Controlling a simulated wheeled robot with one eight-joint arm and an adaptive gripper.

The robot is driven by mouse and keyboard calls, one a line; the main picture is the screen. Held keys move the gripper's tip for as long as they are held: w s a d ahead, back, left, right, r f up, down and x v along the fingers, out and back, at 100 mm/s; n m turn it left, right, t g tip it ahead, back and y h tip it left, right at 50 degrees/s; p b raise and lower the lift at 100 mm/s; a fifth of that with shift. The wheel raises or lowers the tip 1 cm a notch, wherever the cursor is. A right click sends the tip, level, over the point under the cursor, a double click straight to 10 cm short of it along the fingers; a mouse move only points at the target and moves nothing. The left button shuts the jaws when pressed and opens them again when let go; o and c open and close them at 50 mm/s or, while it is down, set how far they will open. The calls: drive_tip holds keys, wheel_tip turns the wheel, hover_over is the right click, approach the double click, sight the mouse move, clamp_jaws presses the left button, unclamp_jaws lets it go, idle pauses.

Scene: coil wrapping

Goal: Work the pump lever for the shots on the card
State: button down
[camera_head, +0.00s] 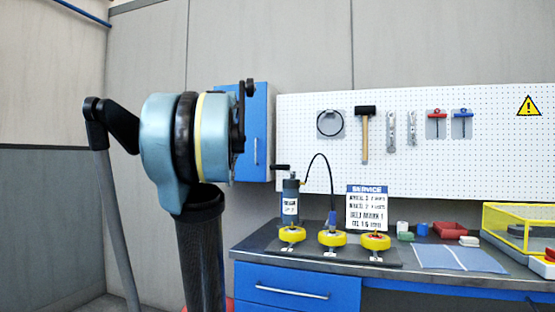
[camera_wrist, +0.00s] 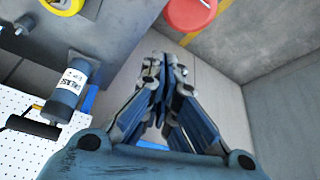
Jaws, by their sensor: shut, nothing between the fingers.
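The pump (camera_head: 290,202) is a grey-blue cylinder with a white label, upright at the bench's left end. Its black lever (camera_head: 282,167) sticks out left from the top. A black hose arcs from the pump to a blue nozzle (camera_head: 332,218). The service card (camera_head: 367,210) stands behind the wheels; its lines are too small to read surely. Three yellow wheels (camera_head: 292,234) stand in front. In the wrist view, my gripper (camera_wrist: 163,62) is shut and empty, apart from the pump (camera_wrist: 70,90) and its lever (camera_wrist: 32,127), which lie to its left.
A pegboard (camera_head: 420,190) with tools hangs behind. A round red object (camera_wrist: 190,12) is at the top of the wrist view.

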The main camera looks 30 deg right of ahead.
drive_tip(key=w+d+r+m+h, duration=0.1)
drive_tip(key=w+d+r+m, duration=0.1)
drive_tip(key=d+r, duration=0.8)
drive_tip(key=w+d+r+m+h, duration=0.1)
drive_tip(key=d+r+m, duration=0.1)
drive_tip(key=d+r, duration=0.8)
drive_tip(key=d, duration=0.2)
drive_tip(key=shift+w+d+r+h, duration=0.3)
drive_tip(key=shift+w+d+h, duration=0.1)
drive_tip(key=x, duration=1)
drive_tip(key=shift+w+f, duration=0.1)
drive_tip(key=shift+f, duration=0.15)
drive_tip(key=shift+a+f, duration=0.25)
drive_tip(key=shift+f, duration=0.7)
drive_tip(key=shift+s+a+f, duration=0.1)
drive_tip(key=shift+s+f, duration=0.2)
drive_tip(key=shift+f, duration=0.5)
